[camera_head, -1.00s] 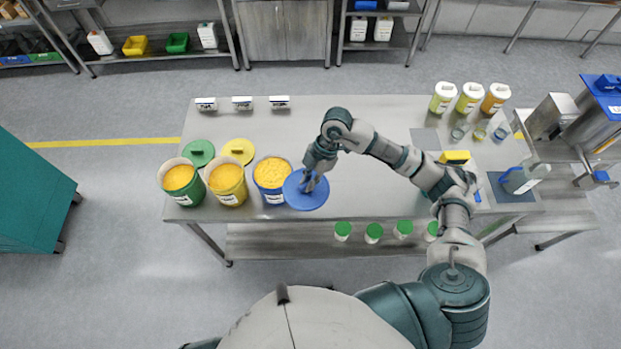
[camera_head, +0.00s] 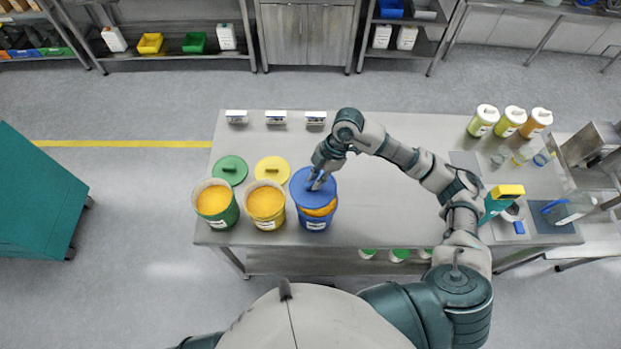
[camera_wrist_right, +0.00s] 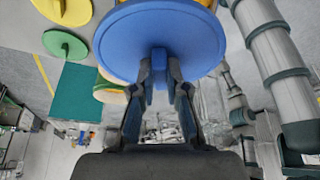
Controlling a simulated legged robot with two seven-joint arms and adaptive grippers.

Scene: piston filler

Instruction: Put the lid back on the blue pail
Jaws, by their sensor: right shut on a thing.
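The blue pail (camera_head: 314,223) stands on the table, at the right end of a row of three pails, with orange-yellow contents showing at its front. The blue lid (camera_head: 303,197) is over the pail's top, set toward the back and leaving the front of the opening uncovered. I cannot tell whether it touches the rim. My right gripper (camera_head: 317,182) is shut on the lid's handle. In the right wrist view, the fingers close on the handle (camera_wrist_right: 160,75) under the wide blue disc of the lid (camera_wrist_right: 165,35). My left gripper is not in view.
A green pail (camera_head: 217,218) and a yellow pail (camera_head: 266,220) stand open to the left, contents showing. Their green lid (camera_head: 229,171) and yellow lid (camera_head: 271,171) lie behind them. Three small labelled blocks (camera_head: 276,118) stand at the back.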

